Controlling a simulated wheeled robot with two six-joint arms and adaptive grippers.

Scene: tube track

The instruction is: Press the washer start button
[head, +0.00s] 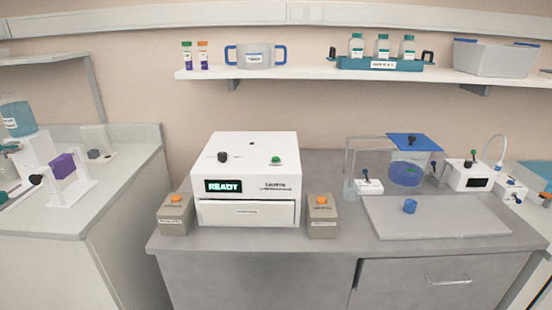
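A white box-shaped machine (245,170) stands on the grey counter, its dark display (223,186) reading READY. I take it to be the washer, but its small front label is too blurred to read. A green button (276,160) and a black knob (224,157) sit on its top. A grey-beige box with an orange button (176,199) stands at its left. A similar box with an orange button (322,200) stands at its right. Their labels are unreadable, so I cannot tell which button is the start button. Neither of my grippers is in view.
A grey tray (450,222) with a blue knob (410,206) lies at the right. Behind it stand a blue-lidded tank (406,172) and a small white device (468,177). A shelf (300,72) with bottles and tubs runs above. Little bare counter lies before the machine.

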